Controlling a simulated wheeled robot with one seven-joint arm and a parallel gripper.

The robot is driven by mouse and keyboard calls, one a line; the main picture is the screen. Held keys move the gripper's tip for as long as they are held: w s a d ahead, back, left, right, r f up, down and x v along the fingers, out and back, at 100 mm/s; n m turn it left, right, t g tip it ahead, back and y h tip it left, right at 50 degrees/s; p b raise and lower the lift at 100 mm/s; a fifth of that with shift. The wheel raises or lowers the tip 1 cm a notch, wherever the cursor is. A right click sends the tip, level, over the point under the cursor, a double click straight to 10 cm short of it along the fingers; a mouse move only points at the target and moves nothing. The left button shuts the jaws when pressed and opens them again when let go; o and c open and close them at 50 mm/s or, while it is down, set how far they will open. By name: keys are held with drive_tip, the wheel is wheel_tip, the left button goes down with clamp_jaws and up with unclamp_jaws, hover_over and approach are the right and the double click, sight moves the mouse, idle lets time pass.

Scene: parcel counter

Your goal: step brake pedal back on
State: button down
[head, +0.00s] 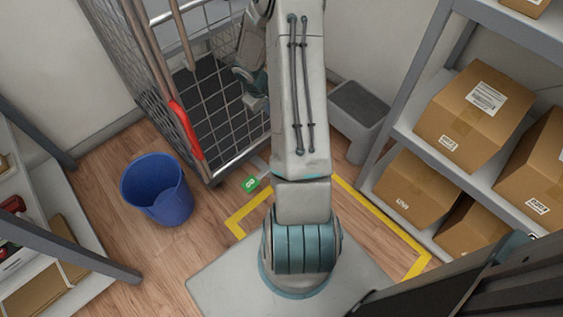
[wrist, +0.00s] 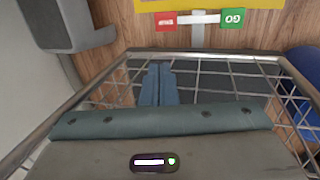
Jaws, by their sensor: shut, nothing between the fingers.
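The brake pedal is a cross bar with a red end (wrist: 166,20) and a green end marked GO (wrist: 233,17), at the top of the wrist view. The green end also shows in the head view (head: 250,184), low at the near end of the roll cage (head: 225,170); my arm hides the red end there. I cannot tell which end is pressed down. My gripper (wrist: 159,84) is shut and empty, over the cage's dark base, apart from the pedal. It also shows small beside my arm in the head view (head: 256,100).
A blue bin (head: 157,190) stands left of the cage. Shelves with cardboard boxes (head: 475,115) line the right side. Yellow floor tape (head: 375,218) marks the floor before the cage. The cage's rim (wrist: 200,53) lies between gripper and pedal in the wrist view.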

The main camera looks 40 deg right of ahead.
drive_tip(key=d+f+b, duration=0.1)
drive_tip(key=f+b, duration=0.1)
drive_tip(key=f, duration=0.7)
drive_tip(key=d+f+y+b, duration=0.1)
drive_tip(key=d+f+b, duration=0.1)
drive_tip(key=f, duration=0.7)
drive_tip(key=shift+s+f+b, duration=0.2)
drive_tip(key=shift+s+b, duration=0.1)
drive_tip(key=shift+d, duration=0.1)
drive_tip(key=f+b, duration=0.2)
drive_tip(key=f, duration=0.2)
drive_tip(key=d+f+b, duration=0.1)
drive_tip(key=f+b, duration=0.1)
drive_tip(key=f, duration=0.3)
drive_tip(key=d+f+b, duration=0.1)
drive_tip(key=f+b, duration=0.1)
drive_tip(key=f, duration=0.2)
drive_tip(key=shift+d+f, duration=0.1)
drive_tip(key=shift+f, duration=0.25)
